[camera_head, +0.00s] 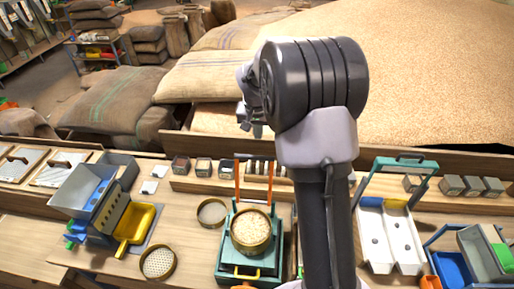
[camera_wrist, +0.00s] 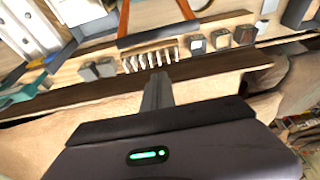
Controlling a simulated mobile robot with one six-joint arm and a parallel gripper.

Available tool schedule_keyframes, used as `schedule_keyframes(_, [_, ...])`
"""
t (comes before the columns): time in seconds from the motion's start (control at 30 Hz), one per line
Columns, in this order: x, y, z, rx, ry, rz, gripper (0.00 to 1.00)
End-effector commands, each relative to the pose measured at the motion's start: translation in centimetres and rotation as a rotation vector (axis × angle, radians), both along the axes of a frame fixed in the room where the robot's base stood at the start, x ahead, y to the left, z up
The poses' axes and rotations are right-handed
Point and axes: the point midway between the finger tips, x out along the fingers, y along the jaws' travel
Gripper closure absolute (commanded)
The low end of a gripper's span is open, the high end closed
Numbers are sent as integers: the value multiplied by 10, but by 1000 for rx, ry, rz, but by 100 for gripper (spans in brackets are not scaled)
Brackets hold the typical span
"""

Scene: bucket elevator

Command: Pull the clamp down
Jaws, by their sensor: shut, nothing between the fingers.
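The clamp looks like a frame with two orange uprights (camera_head: 237,186) and a dark crossbar. It stands raised on a teal sieve machine (camera_head: 222,262) in the head view. A round brass sieve (camera_head: 252,247) full of grain sits below it on the machine. In the wrist view the clamp's dark crossbar (camera_wrist: 158,35) and orange arms show at the top. My gripper (camera_wrist: 157,78) is shut and empty, apart from the crossbar. In the head view my arm hides part of the gripper and the bench right of the machine.
A loose empty ring sieve (camera_head: 212,212) and a perforated sieve (camera_head: 158,264) lie left of the machine. A white double tray with a teal handle (camera_head: 388,232) stands right. A wooden ledge (camera_head: 300,186) with small boxes runs behind.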

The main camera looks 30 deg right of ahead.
Motion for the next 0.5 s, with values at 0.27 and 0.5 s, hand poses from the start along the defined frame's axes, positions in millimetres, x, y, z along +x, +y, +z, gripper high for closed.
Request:
schedule_keyframes(0.27, [15,-11,-57,1,3,0,100])
schedule_keyframes(0.5, [-14,10,-52,1,1,0,100])
